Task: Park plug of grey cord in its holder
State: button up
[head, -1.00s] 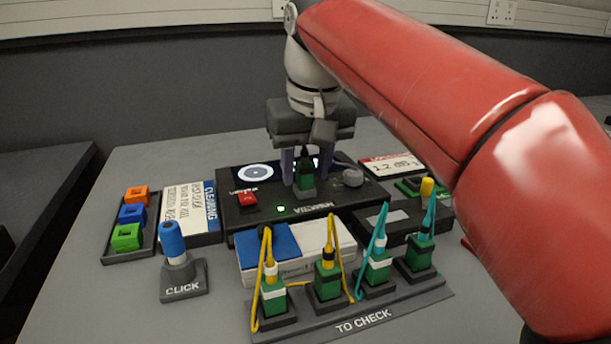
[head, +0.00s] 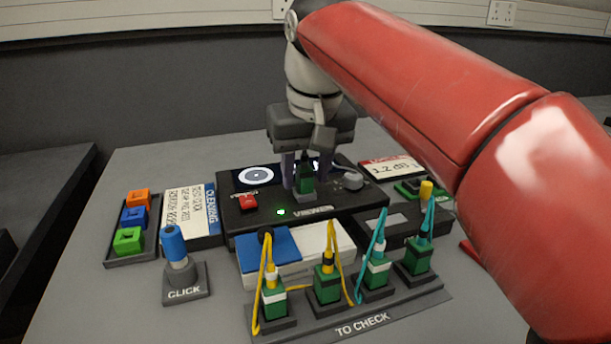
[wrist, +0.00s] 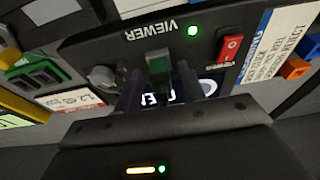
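A green plug with a dark top (head: 305,181) stands upright at the front of the black viewer box (head: 235,222). It also shows in the wrist view (wrist: 158,66). My gripper (head: 304,172) points down over the viewer, its two purplish fingers on either side of the plug. In the wrist view my gripper (wrist: 162,82) shows gaps between the fingers and the plug, so it looks open. I cannot make out a grey cord on this plug. The grey "TO CHECK" holder (head: 400,308) carries several green plugs with yellow and teal cords.
A blue-topped "CLICK" cleaner (head: 174,245) stands at front left. A tray (head: 150,240) of coloured blocks and a cleaning card (head: 190,212) lie at the left. A blue-and-white box (head: 270,250) sits between viewer and holder. A card reading "1.2 dB" (head: 395,168) lies at back right.

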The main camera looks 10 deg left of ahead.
aim_at(305, 166)
grip_shut()
jog(key=shift+r, duration=0.2)
dwell(0.3)
jog(key=shift+w+p+v, duration=0.25)
jog(key=shift+p+v, duration=0.85)
jog(key=shift+p, duration=0.35)
jog(key=shift+a+r+p, duration=0.15)
jog(key=shift+r+p, duration=0.2)
jog(key=shift+r, duration=0.75)
